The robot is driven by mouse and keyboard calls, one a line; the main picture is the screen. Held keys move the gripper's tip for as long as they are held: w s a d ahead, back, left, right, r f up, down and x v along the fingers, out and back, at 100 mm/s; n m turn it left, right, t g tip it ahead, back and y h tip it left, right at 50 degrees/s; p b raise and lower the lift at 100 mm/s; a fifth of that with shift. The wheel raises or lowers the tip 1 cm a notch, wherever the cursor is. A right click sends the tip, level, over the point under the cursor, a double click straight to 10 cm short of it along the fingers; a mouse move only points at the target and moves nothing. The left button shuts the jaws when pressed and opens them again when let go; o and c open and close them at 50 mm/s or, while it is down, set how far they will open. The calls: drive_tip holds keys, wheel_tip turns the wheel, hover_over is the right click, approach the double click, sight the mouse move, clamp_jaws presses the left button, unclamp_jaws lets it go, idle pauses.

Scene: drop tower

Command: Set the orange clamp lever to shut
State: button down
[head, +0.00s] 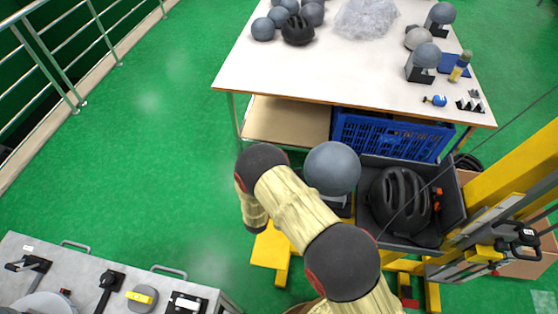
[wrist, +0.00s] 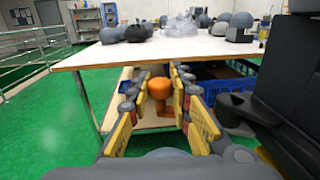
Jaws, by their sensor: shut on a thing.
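The orange clamp lever (wrist: 160,88) shows in the wrist view as a rounded orange knob with a narrower stem and a wider foot below. My gripper (wrist: 158,79) has its yellow-padded fingers on either side of it and is shut on it. In the head view I cannot make out the lever or the gripper; my arm covers that area. A grey ball-shaped headform (head: 332,168) stands close beside my arm in the head view. Whether the lever stands open or shut I cannot tell.
A white-topped table (head: 310,65) with headforms and a black helmet stands ahead. Below it is a blue crate (head: 385,135). A dark bin (head: 452,195) holding a black helmet and a yellow tower frame (head: 515,165) are at right. A grey bench (head: 60,262) is at lower left. Green floor is clear at left.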

drive_tip(key=c, duration=1.6)
unclamp_jaws()
drive_tip(key=shift+c, duration=0.2)
drive_tip(key=shift+s, duration=0.1)
drive_tip(key=v, duration=1.1)
drive_tip(key=shift+s, duration=0.35)
drive_tip(key=shift+a, duration=0.1)
drive_tip(key=shift+c, duration=0.5)
